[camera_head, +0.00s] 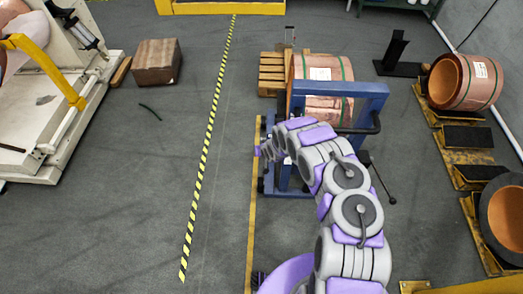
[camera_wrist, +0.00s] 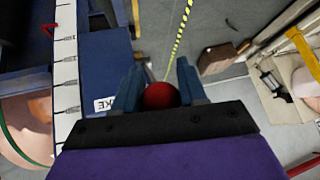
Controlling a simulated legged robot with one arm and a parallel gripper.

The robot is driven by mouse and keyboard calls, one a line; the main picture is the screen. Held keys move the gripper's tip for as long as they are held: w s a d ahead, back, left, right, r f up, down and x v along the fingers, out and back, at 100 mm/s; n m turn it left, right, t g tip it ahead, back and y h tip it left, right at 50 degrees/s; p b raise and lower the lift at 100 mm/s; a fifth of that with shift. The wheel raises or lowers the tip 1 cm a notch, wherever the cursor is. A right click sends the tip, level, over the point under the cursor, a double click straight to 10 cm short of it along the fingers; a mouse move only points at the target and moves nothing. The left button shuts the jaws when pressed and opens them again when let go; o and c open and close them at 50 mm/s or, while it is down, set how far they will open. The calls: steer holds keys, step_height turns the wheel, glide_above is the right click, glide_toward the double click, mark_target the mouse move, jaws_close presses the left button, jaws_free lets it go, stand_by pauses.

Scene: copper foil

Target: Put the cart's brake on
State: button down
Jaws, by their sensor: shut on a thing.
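The blue cart (camera_head: 365,90) stands in the middle of the head view and carries a copper foil coil (camera_head: 322,72) with green straps. My arm reaches to the cart's near left side and hides part of its frame. In the wrist view, my gripper (camera_wrist: 158,80) has its two blue-grey fingers on either side of a red ball knob (camera_wrist: 162,97) and is shut on it. A white label (camera_wrist: 105,104) ending in "KE" lies on the blue frame, left of the knob. The knob's lever is hidden behind my gripper.
A yellow-black floor line (camera_head: 207,150) runs left of the cart. A brown box (camera_head: 157,62) and a pale machine (camera_head: 60,100) stand further left. More copper coils (camera_head: 465,82) sit on yellow pallets at right. The floor between line and machine is mostly clear.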

steer(key=shift+w+a+r, duration=0.15)
steer(key=shift+w+r, duration=0.35)
steer(key=c, duration=1)
jaws_free()
steer(key=shift+c, duration=0.2)
steer(key=o, duration=0.3)
steer(key=shift+s+f, duration=0.2)
steer(key=shift+f, duration=0.05)
steer(key=shift+s, duration=0.15)
steer(key=p+v, duration=0.2)
steer(key=v, duration=1.5)
